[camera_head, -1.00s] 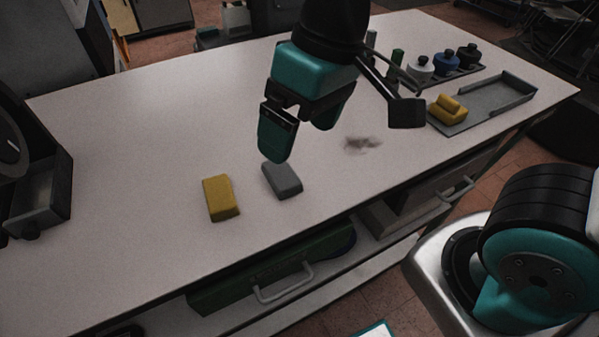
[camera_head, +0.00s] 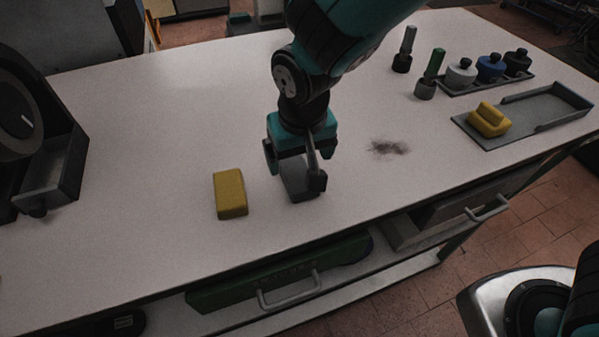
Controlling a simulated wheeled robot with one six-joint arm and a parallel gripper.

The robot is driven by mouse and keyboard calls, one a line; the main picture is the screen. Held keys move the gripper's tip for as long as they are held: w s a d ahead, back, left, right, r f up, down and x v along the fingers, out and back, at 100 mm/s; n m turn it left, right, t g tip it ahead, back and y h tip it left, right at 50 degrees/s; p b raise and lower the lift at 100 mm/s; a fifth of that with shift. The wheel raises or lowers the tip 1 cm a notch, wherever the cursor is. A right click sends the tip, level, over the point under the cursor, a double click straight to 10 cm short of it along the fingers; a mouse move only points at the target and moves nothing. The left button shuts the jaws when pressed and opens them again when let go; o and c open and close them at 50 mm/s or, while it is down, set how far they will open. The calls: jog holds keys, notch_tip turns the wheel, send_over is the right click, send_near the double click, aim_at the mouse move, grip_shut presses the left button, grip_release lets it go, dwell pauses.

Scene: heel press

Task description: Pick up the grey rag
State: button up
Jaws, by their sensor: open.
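The grey rag (camera_head: 299,187) is a small folded block lying on the white table. My gripper (camera_head: 294,175) is pointed down right over it, with its fingers low at either side. The jaws are open. The gripper and its side bracket hide much of the rag, and I cannot tell whether the fingers touch it.
A yellow block (camera_head: 230,194) lies just left of the gripper on the table (camera_head: 160,130). A dark smudge (camera_head: 389,147) marks the surface to the right. A grey tray (camera_head: 545,108) with a yellow piece (camera_head: 489,119) and several bottles stand at the right. The middle left is clear.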

aim_at(298, 173)
jog(key=shift+w+f+p, duration=0.25)
jog(key=shift+f+p, duration=0.05)
jog(key=shift+f, duration=0.85)
jog(key=shift+w+f+p, duration=0.25)
jog(key=shift+f+p, duration=0.1)
jog(key=shift+f, duration=0.8)
jog(key=shift+w+f+p, duration=0.25)
jog(key=shift+f+p, duration=0.05)
jog(key=shift+f, duration=0.85)
jog(key=shift+c, duration=0.4)
jog(key=c, duration=1)
notch_tip(298, 173, up, 20)
jog(key=b, duration=0.2)
